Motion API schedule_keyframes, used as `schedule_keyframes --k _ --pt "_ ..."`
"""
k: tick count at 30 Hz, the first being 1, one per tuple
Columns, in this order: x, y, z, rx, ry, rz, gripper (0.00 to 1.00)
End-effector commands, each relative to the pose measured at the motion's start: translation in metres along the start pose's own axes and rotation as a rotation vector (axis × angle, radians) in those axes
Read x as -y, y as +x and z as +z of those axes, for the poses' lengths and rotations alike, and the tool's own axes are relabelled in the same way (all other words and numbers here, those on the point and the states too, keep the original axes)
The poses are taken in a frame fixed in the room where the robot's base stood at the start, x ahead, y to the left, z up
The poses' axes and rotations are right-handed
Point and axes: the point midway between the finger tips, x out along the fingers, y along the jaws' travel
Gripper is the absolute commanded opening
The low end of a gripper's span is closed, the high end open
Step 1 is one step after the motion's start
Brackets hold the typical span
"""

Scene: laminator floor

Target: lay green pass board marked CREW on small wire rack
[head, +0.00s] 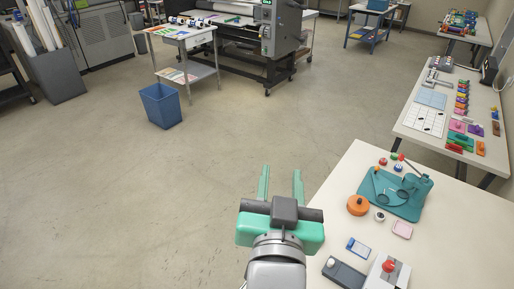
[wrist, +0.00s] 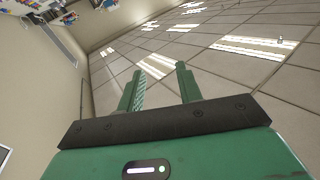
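My gripper (head: 281,172) is open and empty, held over the floor by the left edge of the near white table. Its two green fingers stand apart; the wrist view also shows my gripper (wrist: 157,78) with nothing between the fingers and the ceiling beyond. I cannot read CREW anywhere. Among coloured pieces on the right-hand table, a green flat piece (head: 460,139) may be the pass board, but it is too small to tell. I cannot make out the small wire rack for certain; a grey frame-like thing (head: 437,79) stands on that same table.
The near table (head: 345,190) bears a teal tool stand (head: 405,207), an orange disc (head: 358,205), a pink square (head: 402,229) and a red-knobbed device (head: 388,272). The right-hand table (head: 407,122) lies beyond. A blue bin (head: 161,106) stands on open floor at left.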

Motion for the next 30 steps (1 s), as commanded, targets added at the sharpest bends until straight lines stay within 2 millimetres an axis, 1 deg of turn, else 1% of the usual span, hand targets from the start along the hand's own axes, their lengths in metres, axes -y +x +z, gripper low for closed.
schedule_keyframes --k 1,2,3,6,9,11,18,20,23,30 --pt "0.014 -0.018 -0.048 -0.129 -0.020 -0.038 0.35" --pt "0.021 -0.030 -0.074 -0.204 -0.033 -0.058 0.35" --pt "0.029 -0.046 -0.103 -0.292 -0.050 -0.079 0.35" --pt "0.043 -0.084 -0.155 -0.462 -0.078 -0.115 0.35" --pt "0.049 -0.106 -0.179 -0.549 -0.092 -0.129 0.35" --pt "0.050 -0.111 -0.185 -0.571 -0.096 -0.132 0.35" --pt "0.051 -0.112 -0.186 -0.573 -0.097 -0.133 0.35" --pt "0.051 -0.111 -0.190 -0.572 -0.096 -0.133 0.35" --pt "0.054 -0.111 -0.212 -0.570 -0.093 -0.134 0.35" --pt "0.067 -0.108 -0.301 -0.566 -0.075 -0.144 0.35"
